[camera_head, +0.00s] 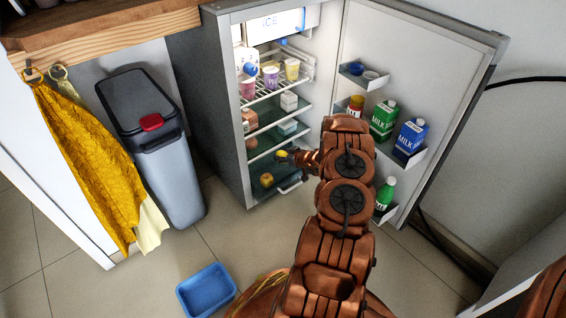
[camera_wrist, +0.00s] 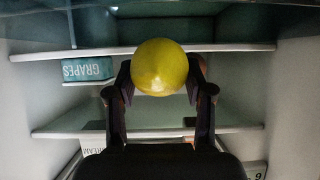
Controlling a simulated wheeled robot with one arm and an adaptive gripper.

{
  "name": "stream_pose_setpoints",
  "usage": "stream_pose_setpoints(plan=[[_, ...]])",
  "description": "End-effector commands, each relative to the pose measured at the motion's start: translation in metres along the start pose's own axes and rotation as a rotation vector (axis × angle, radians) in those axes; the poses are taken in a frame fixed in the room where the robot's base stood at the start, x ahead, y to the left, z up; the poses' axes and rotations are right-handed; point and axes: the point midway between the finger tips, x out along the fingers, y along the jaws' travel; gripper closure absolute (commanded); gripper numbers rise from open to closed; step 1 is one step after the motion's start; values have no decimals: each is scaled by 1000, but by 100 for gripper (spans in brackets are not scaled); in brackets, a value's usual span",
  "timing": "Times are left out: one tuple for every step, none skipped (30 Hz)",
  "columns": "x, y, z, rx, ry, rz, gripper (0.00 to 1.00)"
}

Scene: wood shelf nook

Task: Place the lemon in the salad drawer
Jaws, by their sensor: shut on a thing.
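The yellow lemon (camera_wrist: 160,66) is held between the two dark fingers of my gripper (camera_wrist: 160,85) in the wrist view. In the head view the lemon (camera_head: 282,154) shows small at the tip of my gripper (camera_head: 290,156), inside the open fridge (camera_head: 225,100) near its lower shelves. The salad drawer (camera_head: 291,187) appears at the bottom of the fridge, below my gripper. A yellowish-orange fruit (camera_head: 266,180) lies there. My arm hides part of the drawer's right side.
Shelves above hold cartons and cups (camera_head: 270,77). A box marked GRAPES (camera_wrist: 88,69) lies on a shelf in the wrist view. The open fridge door (camera_head: 410,60) carries bottles and milk cartons (camera_head: 384,119) on the right. A grey bin (camera_head: 170,180) and blue tub (camera_head: 207,291) stand left.

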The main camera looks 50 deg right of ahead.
Motion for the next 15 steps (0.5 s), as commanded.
stream_pose_setpoints(plan=[[3, 0, 7, 1, 0, 0, 84], [5, 0, 11, 1, -1, 0, 84], [8, 0, 16, 1, -1, 0, 84], [10, 0, 20, 0, -1, 0, 84], [12, 0, 24, 0, -1, 0, 84], [14, 0, 28, 0, -1, 0, 84], [15, 0, 30, 0, -1, -1, 84], [16, 0, 30, 0, -1, -1, 84], [16, 0, 30, -1, -1, -1, 84], [15, 0, 30, -1, -1, 0, 84], [15, 0, 29, -1, -1, 0, 84], [15, 0, 29, -1, -1, 0, 84], [15, 0, 28, -1, -1, 0, 84], [15, 0, 28, -1, -1, 0, 84], [15, 0, 29, -1, -1, 0, 84]])
